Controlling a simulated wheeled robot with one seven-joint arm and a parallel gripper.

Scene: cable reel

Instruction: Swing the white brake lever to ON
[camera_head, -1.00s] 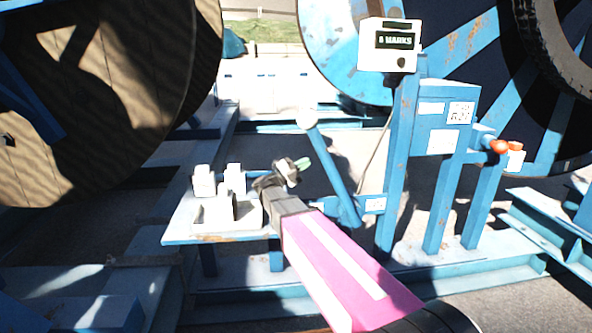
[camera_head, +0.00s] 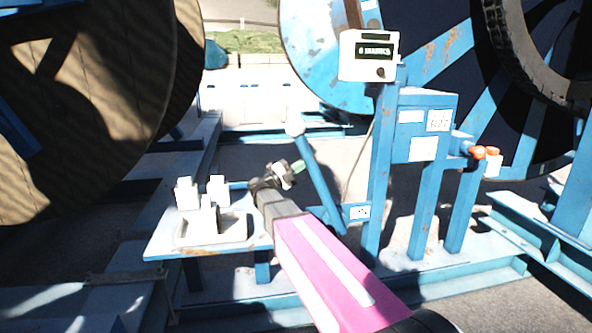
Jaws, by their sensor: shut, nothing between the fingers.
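The brake lever is a blue bar (camera_head: 318,175) with a round white knob (camera_head: 295,128) at its top. It leans up to the left from a bracket with a small white label (camera_head: 360,212) at its foot. My gripper (camera_head: 297,168) is shut and empty at the end of my pink arm. In the picture it lies just left of the lever's middle, below the knob; I cannot tell whether it touches the bar. The label's lettering is too small to read.
A small blue table (camera_head: 165,240) with white blocks in a tray (camera_head: 215,232) stands left of my gripper. A post with a counter box (camera_head: 368,55) and orange-red knobs (camera_head: 478,152) stand to the right. A large wooden reel (camera_head: 90,110) fills the left.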

